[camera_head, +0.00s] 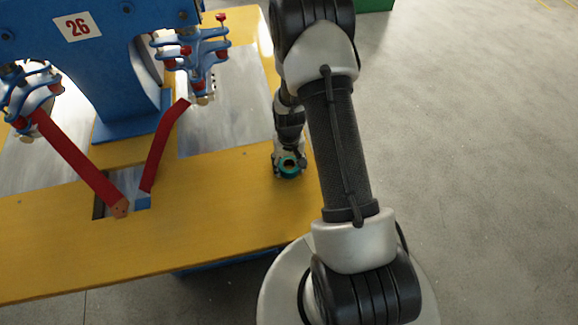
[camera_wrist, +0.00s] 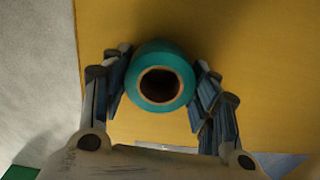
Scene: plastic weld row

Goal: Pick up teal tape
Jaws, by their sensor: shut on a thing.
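The teal tape (camera_head: 290,168) is a roll with a tan core and a dark hole, near the right edge of the yellow table (camera_head: 225,205). In the wrist view the tape (camera_wrist: 136,82) sits between the two fingers of my gripper (camera_wrist: 161,85), with its hole facing the camera. My gripper (camera_head: 288,163) is shut on the tape, one finger on each side. The yellow surface lies beyond the tape; I cannot tell whether the tape touches it.
A blue machine marked 26 (camera_head: 105,60) stands on the table at the left, with red and blue clamps (camera_head: 200,55) close to my arm. Two red bars (camera_head: 75,157) slant down to a rectangular opening (camera_head: 125,200). Grey floor (camera_head: 480,150) lies free at the right.

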